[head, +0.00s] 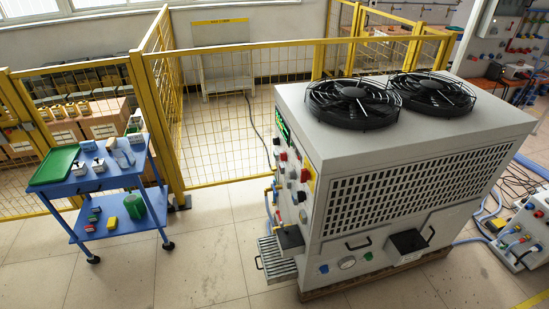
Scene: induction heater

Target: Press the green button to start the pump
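A large light-grey machine (420,150) with two black fans on top stands right of centre. Its narrow left side is a control panel seen at a steep angle, with a lit green display (283,127) and several red, white and dark knobs or buttons below it. A green button on that panel cannot be clearly told apart. Neither of my grippers is in view.
A blue cart (105,180) with a green tray and small items stands at the left. A yellow mesh fence (215,145) runs behind. A metal step-like box (275,258) sits by the machine's left foot. Hoses and equipment lie at the right. Tiled floor between cart and machine is clear.

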